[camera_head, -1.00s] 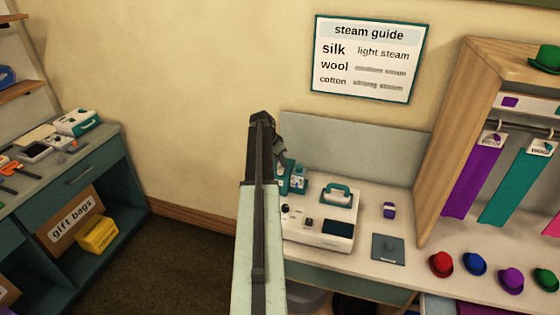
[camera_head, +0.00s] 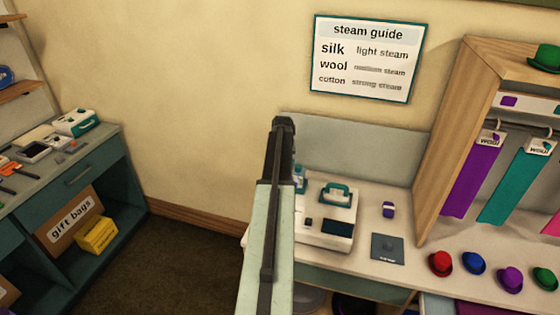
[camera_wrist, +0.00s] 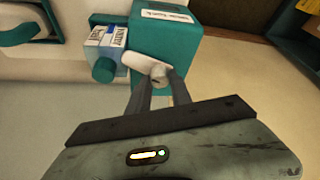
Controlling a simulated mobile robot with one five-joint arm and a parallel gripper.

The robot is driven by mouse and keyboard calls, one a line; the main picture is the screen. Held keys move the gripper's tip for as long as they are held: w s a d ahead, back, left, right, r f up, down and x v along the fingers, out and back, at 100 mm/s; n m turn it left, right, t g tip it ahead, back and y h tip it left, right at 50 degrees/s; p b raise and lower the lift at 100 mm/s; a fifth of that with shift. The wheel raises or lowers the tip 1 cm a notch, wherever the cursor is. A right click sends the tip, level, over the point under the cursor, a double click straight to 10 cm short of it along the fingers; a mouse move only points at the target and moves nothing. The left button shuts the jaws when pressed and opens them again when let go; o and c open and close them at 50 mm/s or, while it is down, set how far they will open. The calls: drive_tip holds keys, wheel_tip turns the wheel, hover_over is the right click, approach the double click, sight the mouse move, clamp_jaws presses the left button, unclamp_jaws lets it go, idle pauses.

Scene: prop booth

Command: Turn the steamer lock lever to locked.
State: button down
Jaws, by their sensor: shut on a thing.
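A teal box (camera_wrist: 166,42) with a white label on top stands at the top middle of the wrist view; the label text is too small to read surely. A white lever (camera_wrist: 136,62) on its near face points left and slightly up from a round hub. My gripper (camera_wrist: 159,82) has its two dark fingers on either side of the hub end and is shut on the lever. In the head view, my arm hides the gripper, the lever and most of the teal box.
A white steamer unit (camera_head: 325,225) with a teal handle stands right of my arm. Small hats, including a red one (camera_head: 440,263), lie farther right.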

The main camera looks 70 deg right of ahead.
drive_tip(key=n, duration=0.2)
drive_tip(key=n+t+y, duration=0.1)
drive_tip(key=n, duration=0.1)
drive_tip(key=shift+s+d+n, duration=0.1)
drive_tip(key=shift+s+n, duration=0.05)
drive_tip(key=shift+n, duration=0.15)
drive_tip(key=shift+t, duration=0.3)
drive_tip(key=c, duration=1.2)
unclamp_jaws()
drive_tip(key=p+v, duration=0.7)
drive_tip(key=shift+s+r, duration=0.1)
drive_tip(key=shift+r, duration=0.25)
